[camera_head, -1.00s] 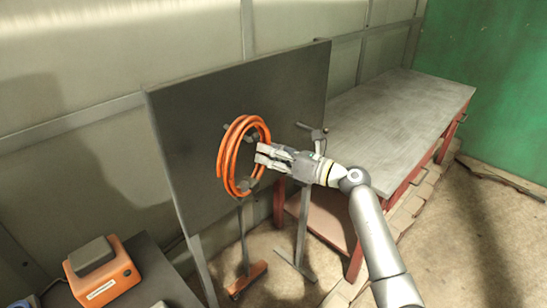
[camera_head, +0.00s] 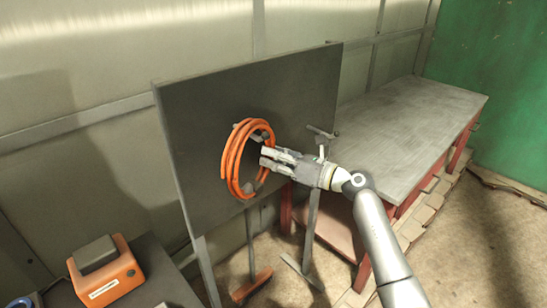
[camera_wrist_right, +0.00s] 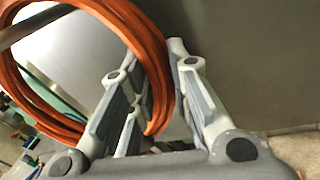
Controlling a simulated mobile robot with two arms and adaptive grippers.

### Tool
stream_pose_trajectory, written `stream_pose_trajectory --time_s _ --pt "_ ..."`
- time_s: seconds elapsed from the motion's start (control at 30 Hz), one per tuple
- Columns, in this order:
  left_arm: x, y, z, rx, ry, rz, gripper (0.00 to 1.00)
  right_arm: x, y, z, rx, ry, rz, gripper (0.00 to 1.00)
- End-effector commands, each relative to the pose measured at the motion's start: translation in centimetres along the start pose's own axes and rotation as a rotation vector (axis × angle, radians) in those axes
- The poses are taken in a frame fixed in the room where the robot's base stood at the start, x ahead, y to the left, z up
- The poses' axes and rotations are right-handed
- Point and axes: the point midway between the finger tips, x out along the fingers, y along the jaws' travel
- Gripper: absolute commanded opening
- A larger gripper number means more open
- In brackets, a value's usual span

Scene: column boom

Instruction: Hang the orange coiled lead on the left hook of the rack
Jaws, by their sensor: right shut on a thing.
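The orange coiled lead (camera_head: 229,166) stands upright as a ring of several turns in front of the dark grey rack panel (camera_head: 190,150). My right gripper (camera_head: 266,157) is shut on the ring's right side. In the right wrist view the orange coiled lead (camera_wrist_right: 158,60) runs down between the fingers of my right gripper (camera_wrist_right: 150,75). The left hook (camera_head: 258,136) shows as a grey piece within the upper part of the ring; whether the lead rests on it I cannot tell. The right hook (camera_head: 322,133) is bare. My left gripper is out of view.
A grey-topped workbench (camera_head: 410,120) with red legs stands right of the panel. An orange box (camera_head: 106,274) sits on a dark surface at the lower left. An orange-based stand (camera_head: 250,284) is on the floor below the panel.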

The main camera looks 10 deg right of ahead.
Motion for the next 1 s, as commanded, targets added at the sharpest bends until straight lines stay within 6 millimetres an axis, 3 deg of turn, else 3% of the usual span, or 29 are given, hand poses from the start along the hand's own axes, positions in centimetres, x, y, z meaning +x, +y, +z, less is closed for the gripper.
stream_pose_trajectory --time_s 0.23,0.27,0.43,0.77,1.0 --pt "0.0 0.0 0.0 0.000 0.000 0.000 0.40 0.0 0.1 0.2 0.000 -0.004 0.001 0.00" --pt "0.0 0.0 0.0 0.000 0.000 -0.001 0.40 0.0 0.1 0.2 0.000 -0.004 0.001 0.22" --pt "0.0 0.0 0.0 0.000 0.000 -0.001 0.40 0.0 0.0 0.1 0.000 -0.003 0.001 0.43" --pt "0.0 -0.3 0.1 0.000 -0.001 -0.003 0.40 -0.2 -0.1 -0.2 0.000 0.003 -0.001 0.43" --pt "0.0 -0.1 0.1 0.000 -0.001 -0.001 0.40 -3.5 -0.1 -0.2 -0.003 0.005 -0.004 0.43"
